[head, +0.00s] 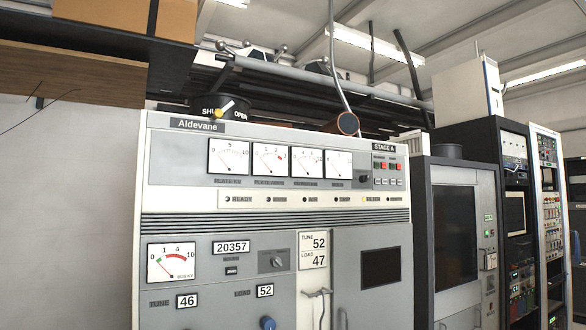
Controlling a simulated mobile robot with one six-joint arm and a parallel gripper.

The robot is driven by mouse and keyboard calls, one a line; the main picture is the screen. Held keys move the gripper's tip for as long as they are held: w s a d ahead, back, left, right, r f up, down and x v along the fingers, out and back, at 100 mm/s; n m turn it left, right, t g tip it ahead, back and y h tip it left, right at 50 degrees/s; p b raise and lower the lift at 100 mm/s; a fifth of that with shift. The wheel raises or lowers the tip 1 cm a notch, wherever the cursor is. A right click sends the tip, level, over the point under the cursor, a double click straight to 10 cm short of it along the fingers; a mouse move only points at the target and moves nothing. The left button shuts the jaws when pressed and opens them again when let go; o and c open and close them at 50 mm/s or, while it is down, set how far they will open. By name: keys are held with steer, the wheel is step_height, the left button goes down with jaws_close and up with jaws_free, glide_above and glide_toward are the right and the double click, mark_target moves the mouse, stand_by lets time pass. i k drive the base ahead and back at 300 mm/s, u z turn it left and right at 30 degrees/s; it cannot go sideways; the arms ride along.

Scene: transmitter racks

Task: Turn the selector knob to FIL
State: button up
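The white and grey transmitter cabinet marked "Aldevane" (160,215) fills the middle of the head view. A dark knob (364,178) sits at its upper right, between the row of meters and the red and green buttons. Another small knob (277,262) sits on a grey plate in the lower panel. The lettering around both knobs is too small to read, so I cannot tell which has a FIL position or where either points. My gripper is not in view.
A blue knob (268,323) and a door handle (317,293) show near the bottom edge. A grey door (372,305) is at right. Dark equipment racks (480,140) stand further right. A shelf (110,36) overhangs upper left.

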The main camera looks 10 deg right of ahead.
mark_target(363, 178)
steer(key=z, duration=0.5)
steer(key=i, duration=1.05)
steer(key=u, duration=4.2)
steer(key=i, duration=0.1)
steer(key=z, duration=2.95)
